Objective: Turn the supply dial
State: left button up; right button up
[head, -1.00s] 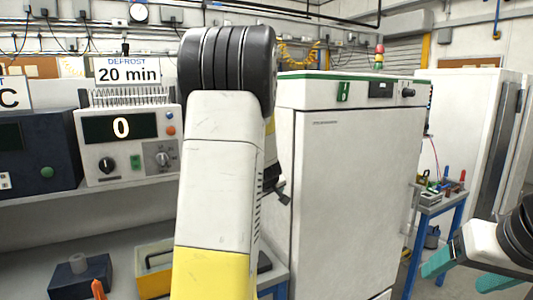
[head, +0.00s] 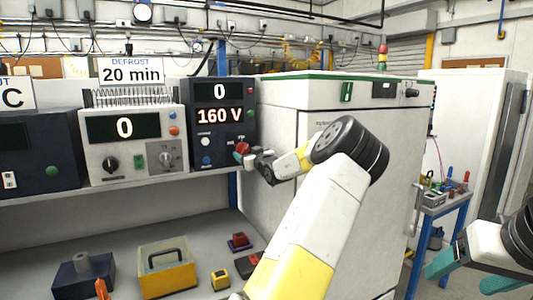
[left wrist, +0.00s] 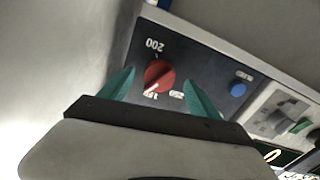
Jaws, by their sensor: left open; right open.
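The red supply dial (head: 243,146) is low on the dark supply unit (head: 206,101), whose displays read 0 and 160 V. In the left wrist view the red dial (left wrist: 160,75) shows with upside-down markings, 200 above it and partly hidden ones below. Its white pointer aims to the lower left. My left gripper (head: 241,157) is at the dial in the head view. In the left wrist view its teal fingers (left wrist: 159,82) are open, one on each side of the dial; I cannot tell whether they touch it. My right gripper (head: 462,272) is open and empty at the right edge.
A pale unit (head: 132,172) reading 0 stands left of the supply unit on the shelf. A blue button (left wrist: 237,89) is beside the dial. A white cabinet (head: 360,150) stands close on the right. A yellow case (head: 168,276) and small blocks lie on the bench below.

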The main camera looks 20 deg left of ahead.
aim_at(243, 149)
pick_arm(q)
jog(key=shift+x, duration=1.2)
jog(key=c, duration=1.4)
jog(key=shift+o, duration=0.2)
jog(key=shift+m, duration=0.4)
jog(key=shift+a+m, duration=0.1)
jog(key=shift+m, duration=2.3)
